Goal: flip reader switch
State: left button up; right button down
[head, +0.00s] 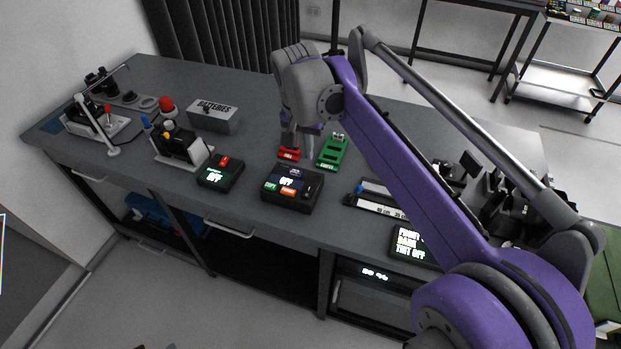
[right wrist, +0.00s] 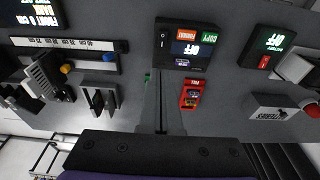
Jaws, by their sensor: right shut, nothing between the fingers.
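A dark box (head: 292,187) with a lit screen reading OFF and green and orange buttons stands near the bench's front edge. It also shows in the right wrist view (right wrist: 186,62), with a small rocker switch (right wrist: 163,42) at one side. A smaller dark box (head: 220,171) with an OFF screen and a red switch (right wrist: 264,62) stands to its left. No label tells me which is the reader. My right gripper (head: 301,147) is shut and empty, behind the larger box and apart from it; its fingers (right wrist: 159,80) point toward the box's rocker side. My left gripper is out of view.
A red FULL block (head: 289,154) and a green block (head: 332,150) lie beside my right gripper. A ruled device (head: 380,207) stands right of the larger box. A grey BATTERIES box (head: 213,117) stands behind, left. My right arm hides part of the bench's right side.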

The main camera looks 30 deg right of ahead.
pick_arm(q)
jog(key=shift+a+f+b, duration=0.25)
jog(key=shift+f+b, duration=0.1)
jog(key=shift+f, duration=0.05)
pick_arm(e)
send_near(309, 189)
jog(key=f, duration=0.4)
jog(key=w+d+f, duration=0.1)
jog(key=f, duration=0.1)
jog(key=shift+f, duration=0.35)
jog(key=shift+w, duration=0.1)
jog(key=shift+w+d+f+g+y, duration=0.1)
jog(key=shift+d+f+g+y, duration=0.2)
jog(key=shift+g, duration=0.1)
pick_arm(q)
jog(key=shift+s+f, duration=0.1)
pick_arm(e)
jog(key=shift+a, duration=0.2)
